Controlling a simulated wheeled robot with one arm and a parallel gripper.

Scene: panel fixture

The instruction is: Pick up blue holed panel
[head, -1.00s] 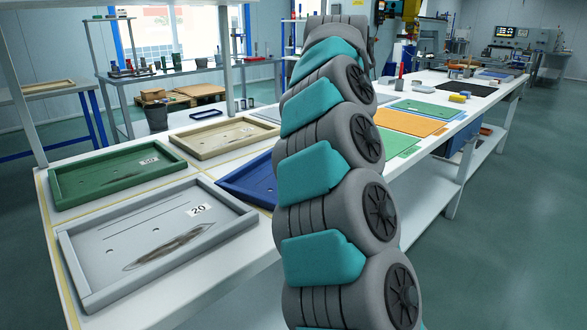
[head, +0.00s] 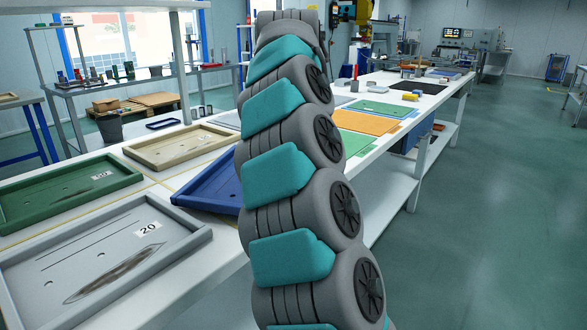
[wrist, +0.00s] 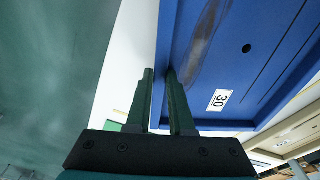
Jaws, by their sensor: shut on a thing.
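The blue holed panel (wrist: 238,75) fills the upper right of the wrist view. It is a shallow tray with a raised rim, a dark hole, a dark smear and a white "30" label. My gripper (wrist: 160,75) has two green fingers shut on the panel's left rim, one on each side. In the head view, part of the blue panel (head: 208,187) shows to the left of my arm, which hides the rest. My gripper is hidden in the head view. I cannot tell whether the panel is clear of the table.
A grey panel (head: 60,268) marked 20, a green panel (head: 50,205) and a beige panel (head: 160,157) lie close by on the white table (head: 380,170). An orange sheet (head: 365,122) and green sheets lie farther along. Open floor (head: 480,210) is at the right.

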